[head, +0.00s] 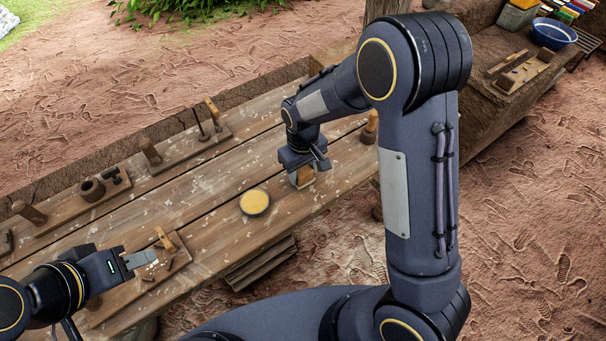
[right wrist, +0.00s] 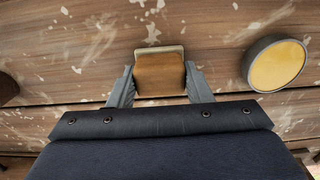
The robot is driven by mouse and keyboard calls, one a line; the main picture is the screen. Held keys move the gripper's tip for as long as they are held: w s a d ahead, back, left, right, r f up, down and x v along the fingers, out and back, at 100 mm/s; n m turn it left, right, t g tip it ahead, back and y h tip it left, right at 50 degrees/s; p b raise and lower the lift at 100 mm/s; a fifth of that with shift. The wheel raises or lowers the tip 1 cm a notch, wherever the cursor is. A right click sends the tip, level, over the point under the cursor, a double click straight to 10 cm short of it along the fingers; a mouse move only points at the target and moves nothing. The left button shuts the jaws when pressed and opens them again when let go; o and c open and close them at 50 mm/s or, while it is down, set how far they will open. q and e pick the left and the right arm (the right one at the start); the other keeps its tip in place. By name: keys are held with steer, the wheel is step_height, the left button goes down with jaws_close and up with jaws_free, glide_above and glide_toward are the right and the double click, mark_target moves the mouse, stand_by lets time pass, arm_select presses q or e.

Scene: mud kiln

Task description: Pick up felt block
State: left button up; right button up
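The felt block (head: 303,178) is a small brown block with a pale layer along one edge. It stands on the plank table under my right gripper (head: 303,170) in the head view. In the right wrist view the block (right wrist: 160,73) lies between the two grey fingertips of my right gripper (right wrist: 160,82), with a finger on each side. The fingers look open around it, with thin gaps; contact is not clear. My left gripper (head: 142,260) is at the lower left, over a wooden tool board, with nothing seen in it. Whether its fingers are parted is unclear.
A round dish with yellow contents (head: 254,202) stands left of the block; it also shows in the right wrist view (right wrist: 277,65). Wooden tool boards (head: 190,148) line the far table edge (head: 170,215). A blue bowl (head: 554,33) sits on a ledge at upper right.

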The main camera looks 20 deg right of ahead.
mark_target(303, 169)
steer(key=c, duration=0.3)
steer(key=shift+r, duration=0.15)
steer(key=shift+r, duration=0.3)
step_height(303, 169, up, 2)
steer(key=shift+w+r, duration=0.1)
steer(key=shift+s+a+r+b, duration=0.2)
steer(key=shift+s+a+r, duration=0.75)
steer(key=shift+s+r, duration=0.95)
steer(key=shift+s+a+r+b, duration=0.25)
steer(key=shift+s+a+r, duration=0.95)
steer(key=shift+s, duration=1.25)
steer(key=shift+s+a+r+b, duration=0.2)
steer(key=shift+s+a+r, duration=0.5)
steer(key=shift+s+r, duration=1.35)
steer(key=shift+s+f, duration=0.1)
steer(key=shift+f, duration=0.05)
